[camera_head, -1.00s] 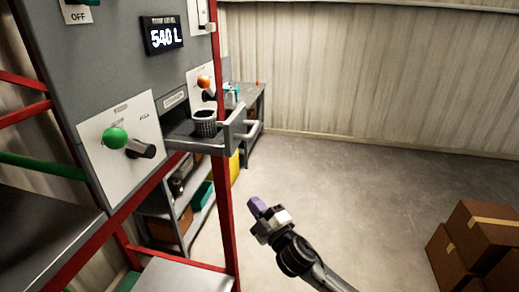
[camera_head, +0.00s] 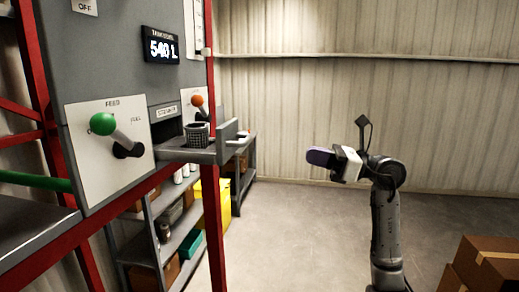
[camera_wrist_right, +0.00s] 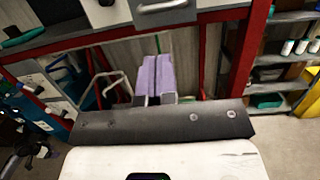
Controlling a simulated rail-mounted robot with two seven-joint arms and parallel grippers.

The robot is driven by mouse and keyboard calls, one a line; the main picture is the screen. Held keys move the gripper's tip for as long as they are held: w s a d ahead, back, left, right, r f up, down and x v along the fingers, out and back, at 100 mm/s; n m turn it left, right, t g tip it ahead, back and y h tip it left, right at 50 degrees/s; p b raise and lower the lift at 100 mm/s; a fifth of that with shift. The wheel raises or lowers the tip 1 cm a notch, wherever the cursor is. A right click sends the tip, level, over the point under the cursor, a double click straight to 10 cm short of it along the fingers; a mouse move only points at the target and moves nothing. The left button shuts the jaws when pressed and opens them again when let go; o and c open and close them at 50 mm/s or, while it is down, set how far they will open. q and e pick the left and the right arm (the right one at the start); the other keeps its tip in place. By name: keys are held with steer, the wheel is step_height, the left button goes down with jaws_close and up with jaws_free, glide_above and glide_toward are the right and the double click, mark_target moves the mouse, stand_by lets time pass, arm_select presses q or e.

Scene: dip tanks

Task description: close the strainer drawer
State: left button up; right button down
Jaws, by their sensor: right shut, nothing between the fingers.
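The strainer drawer (camera_head: 186,153) sticks out of the grey tank panel in the head view, with a dark strainer basket (camera_head: 197,135) standing in it. Its front plate (camera_head: 227,139) carries a handle on the right side. My right gripper (camera_head: 312,156) is to the right of the drawer, apart from it, with its purple fingers pointing left towards the drawer front. The right wrist view shows the purple fingers (camera_wrist_right: 155,78) together and empty. A grey front with a bar handle (camera_wrist_right: 163,7) shows at the top of that view. My left gripper is not in view.
A feed lever with a green knob (camera_head: 103,124) and an orange-knobbed lever (camera_head: 197,101) flank the drawer. A red post (camera_head: 211,210) stands below it. Shelves with a yellow bin (camera_head: 215,201) are behind. Cardboard boxes (camera_head: 490,262) lie at lower right. The floor between is free.

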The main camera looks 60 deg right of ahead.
mark_target(249, 140)
steer(key=p+x, duration=0.5)
steer(key=x, duration=0.7)
steer(key=shift+r, duration=0.15)
steer(key=shift+w+a, duration=0.3)
steer(key=shift+w, duration=0.4)
